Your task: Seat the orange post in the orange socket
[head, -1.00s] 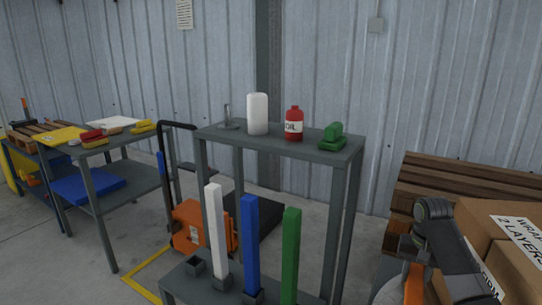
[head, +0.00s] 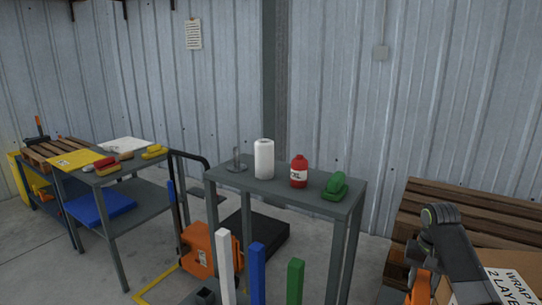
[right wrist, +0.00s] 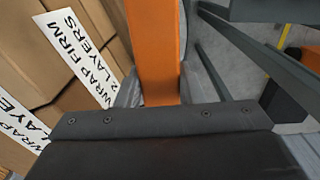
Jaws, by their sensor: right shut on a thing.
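The orange post (head: 421,288) shows at the lower right of the head view, partly cut off by the bottom edge. In the right wrist view the orange post (right wrist: 156,45) runs up from between the fingers of my right gripper (right wrist: 157,92), which is shut on it. An empty dark socket (head: 205,297) sits at the bottom edge of the head view, left of the white post; I see no orange on it. My left gripper is not in view.
A white post (head: 225,265), a blue post (head: 257,272) and a green post (head: 295,281) stand upright below the grey rack's top shelf (head: 225,175). That shelf holds a white roll (head: 264,159), a red bottle (head: 299,172) and a green object (head: 335,187). Cardboard boxes (head: 515,264) stand at right.

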